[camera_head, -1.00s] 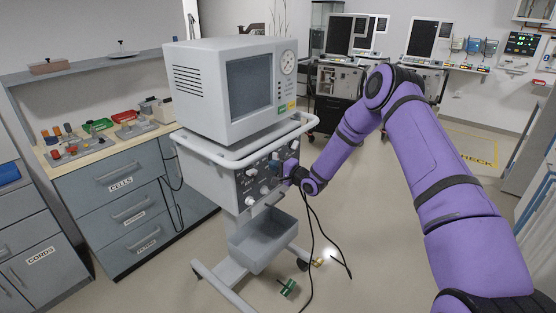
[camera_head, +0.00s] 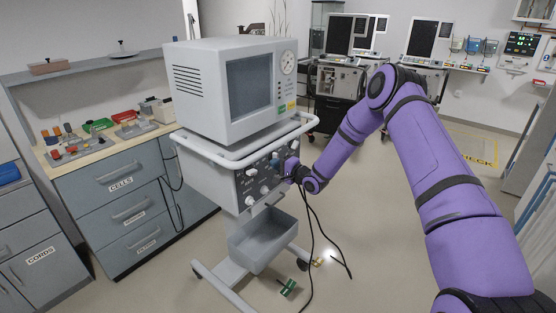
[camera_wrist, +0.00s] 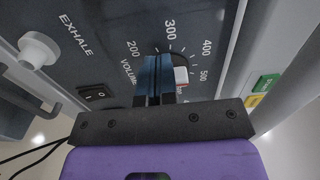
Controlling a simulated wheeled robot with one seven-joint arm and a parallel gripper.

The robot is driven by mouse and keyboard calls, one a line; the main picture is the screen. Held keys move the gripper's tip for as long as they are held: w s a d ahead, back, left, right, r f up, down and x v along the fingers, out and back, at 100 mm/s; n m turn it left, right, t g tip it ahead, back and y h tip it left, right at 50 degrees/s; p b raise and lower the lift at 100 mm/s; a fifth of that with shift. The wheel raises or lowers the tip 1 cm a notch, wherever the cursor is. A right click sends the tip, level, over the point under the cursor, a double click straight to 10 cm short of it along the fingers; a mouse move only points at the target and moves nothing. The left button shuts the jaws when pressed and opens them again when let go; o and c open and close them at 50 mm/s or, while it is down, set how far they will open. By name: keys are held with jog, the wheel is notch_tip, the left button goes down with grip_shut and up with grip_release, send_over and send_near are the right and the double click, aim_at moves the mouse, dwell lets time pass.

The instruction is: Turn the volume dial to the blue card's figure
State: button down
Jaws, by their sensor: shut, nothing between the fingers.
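The volume dial (camera_wrist: 182,60) is on the ventilator's dark front panel, under the lettering VOLUME and figures from 200 through 300 and 400 to 500. It is dark and mostly hidden behind my fingers. A white piece with a red edge (camera_wrist: 181,77) shows just right of the fingers, on the side of the 500. My gripper (camera_wrist: 154,72) is shut with its blue-tipped fingers in front of the dial's left part, with nothing between them; contact is not clear. In the head view my gripper (camera_head: 287,172) is at the panel's right end. I cannot make out a blue card.
A white EXHALE knob (camera_wrist: 38,50) and a black rocker switch (camera_wrist: 97,95) are left of the dial. Green (camera_wrist: 262,85) and yellow (camera_wrist: 252,101) labels are at the right. A white rail (camera_head: 250,148) runs above the panel, and a grey bin (camera_head: 262,240) hangs below.

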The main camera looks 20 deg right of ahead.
jog(key=shift+w+d+r, duration=0.1)
jog(key=shift+d+r, duration=0.05)
jog(key=shift+r, duration=0.55)
dwell(0.7)
jog(key=shift+s+a+r, duration=0.1)
jog(key=shift+s+a, duration=0.15)
jog(key=shift+a, duration=0.05)
jog(key=v, duration=0.6)
jog(key=shift+a, duration=0.1)
dwell(0.4)
